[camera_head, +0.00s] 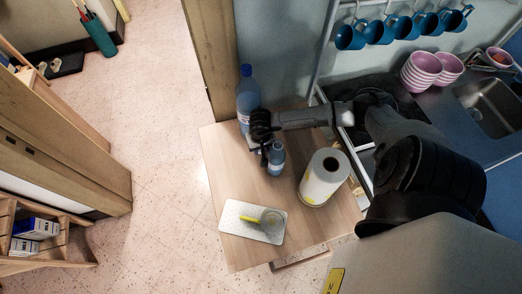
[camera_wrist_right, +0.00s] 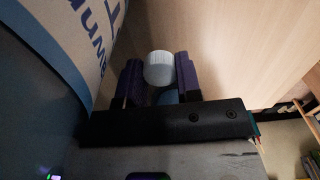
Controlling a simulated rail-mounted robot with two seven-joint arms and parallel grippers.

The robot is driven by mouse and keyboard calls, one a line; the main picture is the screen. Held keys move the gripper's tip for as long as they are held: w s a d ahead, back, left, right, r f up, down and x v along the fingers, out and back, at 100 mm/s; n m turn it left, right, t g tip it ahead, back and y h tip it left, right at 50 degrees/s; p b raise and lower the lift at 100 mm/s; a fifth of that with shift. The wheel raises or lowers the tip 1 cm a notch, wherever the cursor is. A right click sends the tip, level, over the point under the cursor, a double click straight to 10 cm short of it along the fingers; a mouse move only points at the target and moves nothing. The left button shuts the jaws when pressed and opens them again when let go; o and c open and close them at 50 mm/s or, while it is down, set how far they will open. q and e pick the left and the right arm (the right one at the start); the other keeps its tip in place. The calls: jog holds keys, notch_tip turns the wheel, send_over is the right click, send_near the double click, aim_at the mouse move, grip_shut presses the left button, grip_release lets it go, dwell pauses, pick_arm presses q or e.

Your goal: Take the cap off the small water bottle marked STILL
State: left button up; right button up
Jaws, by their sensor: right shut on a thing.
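The small water bottle (camera_head: 277,161) is pale blue and stands on the wooden table. My right gripper (camera_head: 267,148) is at its upper part and covers some of it; the STILL marking is too small to read. In the right wrist view a white ridged cap (camera_wrist_right: 159,68) sits between the two dark fingertips of my right gripper (camera_wrist_right: 159,82), which look closed against its sides. A bit of light blue shows below the cap. Whether the cap is still seated on the bottle is not clear. My left gripper is not in view.
A large blue bottle (camera_head: 247,96) stands just behind my right gripper; a big blue-lettered label (camera_wrist_right: 75,35) fills the wrist view's left. A paper roll (camera_head: 323,178) stands to the right. The table's left front is clear.

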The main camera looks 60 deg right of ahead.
notch_tip(320, 180, down, 3)
jog(key=shift+a+r, duration=0.15)
jog(key=shift+r, duration=0.05)
jog(key=shift+f, duration=0.1)
jog(key=shift+f, duration=0.1)
jog(key=o, duration=1)
jog(key=shift+r, duration=0.25)
notch_tip(320, 180, up, 12)
jog(key=shift+b, duration=0.35)
